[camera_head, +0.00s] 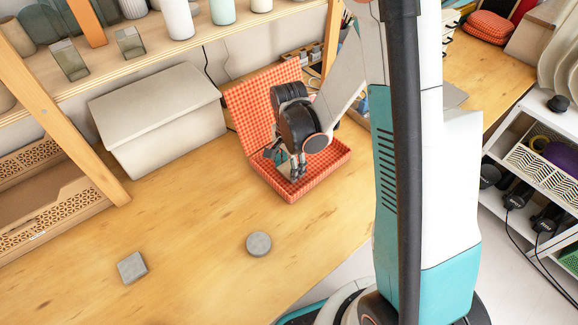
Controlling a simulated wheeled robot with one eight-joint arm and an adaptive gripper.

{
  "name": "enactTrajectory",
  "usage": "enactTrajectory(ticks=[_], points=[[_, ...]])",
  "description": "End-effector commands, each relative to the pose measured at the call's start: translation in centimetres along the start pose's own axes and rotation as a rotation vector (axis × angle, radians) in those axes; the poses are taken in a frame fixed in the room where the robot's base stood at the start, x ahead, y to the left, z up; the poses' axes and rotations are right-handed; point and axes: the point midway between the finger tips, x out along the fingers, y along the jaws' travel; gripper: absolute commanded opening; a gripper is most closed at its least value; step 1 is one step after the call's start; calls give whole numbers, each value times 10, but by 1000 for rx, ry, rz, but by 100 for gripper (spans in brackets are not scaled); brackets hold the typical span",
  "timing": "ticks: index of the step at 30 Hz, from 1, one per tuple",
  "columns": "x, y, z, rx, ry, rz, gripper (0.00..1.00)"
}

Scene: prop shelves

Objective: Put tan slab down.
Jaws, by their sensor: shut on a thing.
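My gripper (296,173) points down inside an open box (325,172) with an orange checked lining, its lid tilted up at the back. The gripper is shut on a small, flat, greyish-tan piece (287,169), which I take to be the tan slab. It is low in the box, close to the floor of it. The fingers hide most of it, and I cannot tell whether it touches the box floor.
A grey square block (132,267) and a grey round block (259,244) lie on the wooden table (195,225). A pale lidded box (160,120) stands left of the checked box. A shelf (200,70) with vases runs above. The front of the table is mostly clear.

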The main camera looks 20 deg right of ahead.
Motion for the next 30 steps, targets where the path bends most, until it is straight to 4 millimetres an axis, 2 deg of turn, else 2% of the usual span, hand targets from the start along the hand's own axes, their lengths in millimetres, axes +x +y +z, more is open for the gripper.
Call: enactTrajectory(ticks=[7, 8, 9, 10, 23, 26, 30], points=[[4, 0, 0, 0, 0, 0, 23], [3, 0, 0, 0, 0, 0, 56], [2, 0, 0, 0, 0, 0, 65], [2, 0, 0, 0, 0, 0, 70], [-2, 0, 0, 0, 0, 0, 70], [-15, 0, 0, 0, 0, 0, 70], [-43, 0, 0, 0, 0, 0, 70]])
